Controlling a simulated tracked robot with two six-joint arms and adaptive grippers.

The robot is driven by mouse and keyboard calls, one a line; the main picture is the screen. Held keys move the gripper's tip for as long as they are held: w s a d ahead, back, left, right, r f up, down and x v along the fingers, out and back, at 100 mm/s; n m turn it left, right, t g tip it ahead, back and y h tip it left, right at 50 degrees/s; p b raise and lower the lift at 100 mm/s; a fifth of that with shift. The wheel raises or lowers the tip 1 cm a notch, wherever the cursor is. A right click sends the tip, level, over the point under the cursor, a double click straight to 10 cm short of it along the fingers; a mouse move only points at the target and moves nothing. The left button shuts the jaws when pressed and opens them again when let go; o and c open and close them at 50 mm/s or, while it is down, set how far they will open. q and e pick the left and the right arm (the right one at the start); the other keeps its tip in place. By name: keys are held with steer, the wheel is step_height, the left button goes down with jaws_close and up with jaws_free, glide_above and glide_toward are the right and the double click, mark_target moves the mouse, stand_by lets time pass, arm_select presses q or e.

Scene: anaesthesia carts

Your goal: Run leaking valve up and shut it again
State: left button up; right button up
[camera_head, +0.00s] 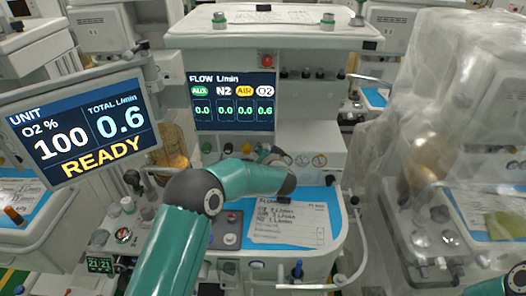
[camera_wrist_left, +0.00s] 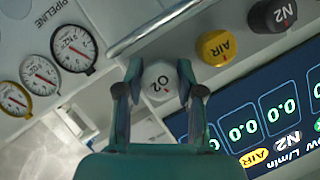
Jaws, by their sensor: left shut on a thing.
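In the left wrist view a white knob marked O2 (camera_wrist_left: 158,80) sits between the two fingers of my left gripper (camera_wrist_left: 158,92), which is shut on it. In the head view the left gripper (camera_head: 266,153) is at the machine front below the flow screen, mostly hidden by my own wrist. The flow screen (camera_head: 232,101) reads 0.6 for O2 and 0.0 for AUX, N2 and AIR. The unit screen (camera_head: 85,128) reads O2 100 %, total 0.6 L/min, READY.
A yellow AIR knob (camera_wrist_left: 216,47) and a black N2 knob (camera_wrist_left: 272,15) sit beside the O2 knob. A metal rail (camera_wrist_left: 155,27) runs close by. Pressure gauges (camera_wrist_left: 72,48) are to the left. A printed card (camera_head: 290,223) lies on the blue worktop (camera_head: 335,200). A plastic-covered cart stands right.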

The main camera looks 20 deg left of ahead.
arm_select(q)
steer(key=shift+s+f+m+y, duration=0.1)
steer(key=shift+f+m+y, duration=0.4)
steer(key=shift+m, duration=0.4)
steer(key=o, duration=0.9)
steer(key=shift+r, duration=0.25)
steer(key=v, duration=1.1)
steer(key=shift+s+d, duration=0.3)
steer(key=shift+d, duration=0.05)
